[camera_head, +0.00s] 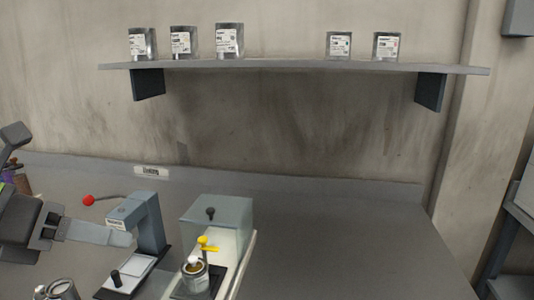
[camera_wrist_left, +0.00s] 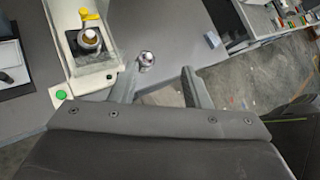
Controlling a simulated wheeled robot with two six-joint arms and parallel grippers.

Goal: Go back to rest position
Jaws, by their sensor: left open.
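My left gripper (camera_head: 128,238) comes in from the left in the head view, with its pale fingers over the bench beside the grey lever device. In the left wrist view my left gripper (camera_wrist_left: 158,82) has its two fingers spread apart, with nothing held between them. A small metal can (camera_wrist_left: 146,58) stands beyond the fingertips, apart from them. My right gripper is in neither view.
The grey lever device (camera_head: 150,222) has a red knob. Beside it a machine holds a cup (camera_head: 194,278) with a yellow handle. A metal can (camera_head: 62,288) stands at lower left. The wall shelf (camera_head: 280,66) carries several tins. The bench (camera_head: 340,250) is clear at right.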

